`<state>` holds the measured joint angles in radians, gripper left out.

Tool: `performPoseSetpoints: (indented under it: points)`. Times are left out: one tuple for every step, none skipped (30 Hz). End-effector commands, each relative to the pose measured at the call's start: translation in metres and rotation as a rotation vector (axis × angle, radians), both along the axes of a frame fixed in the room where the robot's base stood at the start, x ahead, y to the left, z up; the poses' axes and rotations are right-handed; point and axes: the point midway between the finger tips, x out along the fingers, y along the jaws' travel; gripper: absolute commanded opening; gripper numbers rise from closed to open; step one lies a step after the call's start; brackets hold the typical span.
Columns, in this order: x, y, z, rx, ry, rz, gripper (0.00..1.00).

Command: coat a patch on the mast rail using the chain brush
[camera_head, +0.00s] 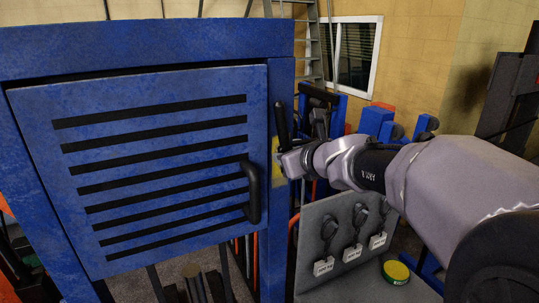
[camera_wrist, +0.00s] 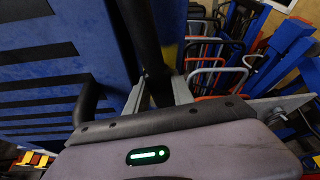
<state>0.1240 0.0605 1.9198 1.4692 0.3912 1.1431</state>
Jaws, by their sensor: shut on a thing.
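My gripper (camera_head: 284,160) is shut on a black handle, which I take to be the chain brush (camera_head: 281,124). In the wrist view the brush (camera_wrist: 140,32) stands between the two metal fingers (camera_wrist: 159,93) and runs up out of the picture; its bristles cannot be made out. A blue upright (camera_head: 279,92), which I take to be the mast rail, stands right of the slatted blue door. A yellow patch (camera_head: 276,150) shows on it, partly hidden behind my gripper. The patch also shows in the wrist view (camera_wrist: 169,53). I cannot tell whether the brush touches the rail.
The slatted blue door (camera_head: 150,258) has a black bar handle (camera_head: 253,192) left of my gripper. A grey panel (camera_head: 318,217) with hanging black items stands below my arm. A round tin with a yellow lid (camera_head: 396,270) is lower right. Metal loops (camera_wrist: 205,80) crowd the wrist view's right.

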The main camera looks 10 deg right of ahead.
Motion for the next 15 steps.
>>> performPoseSetpoints:
  points:
    - [0.0, 0.0, -0.013, 0.0, -0.001, 0.0, 0.0]
    - [0.001, 0.0, -0.017, 0.0, -0.001, 0.0, 0.0]
    - [0.001, 0.0, -0.021, 0.0, 0.0, 0.0, 0.0]
    - [0.001, 0.0, -0.022, 0.0, -0.001, 0.0, 0.0]
    - [0.001, 0.0, -0.023, 0.0, -0.001, 0.0, 0.0]
    - [0.001, 0.0, -0.022, 0.0, -0.001, 0.0, 0.0]
    - [0.001, 0.0, -0.023, 0.0, -0.001, 0.0, 0.0]
    - [0.001, 0.001, -0.024, 0.0, -0.001, 0.0, 0.0]
    - [0.001, 0.001, -0.027, 0.0, -0.001, 0.0, 0.0]
    - [0.001, 0.001, -0.031, 0.0, -0.001, 0.0, 0.0]
    - [0.002, 0.001, -0.035, 0.0, 0.0, 0.0, 0.0]
    - [0.002, 0.001, -0.04, 0.0, 0.0, 0.0, 0.0]
    - [0.002, 0.001, -0.045, 0.0, 0.0, 0.0, 0.0]
    - [0.002, 0.001, -0.049, 0.0, 0.0, 0.0, 0.0]
    - [0.002, 0.001, -0.054, 0.0, 0.0, 0.0, 0.0]
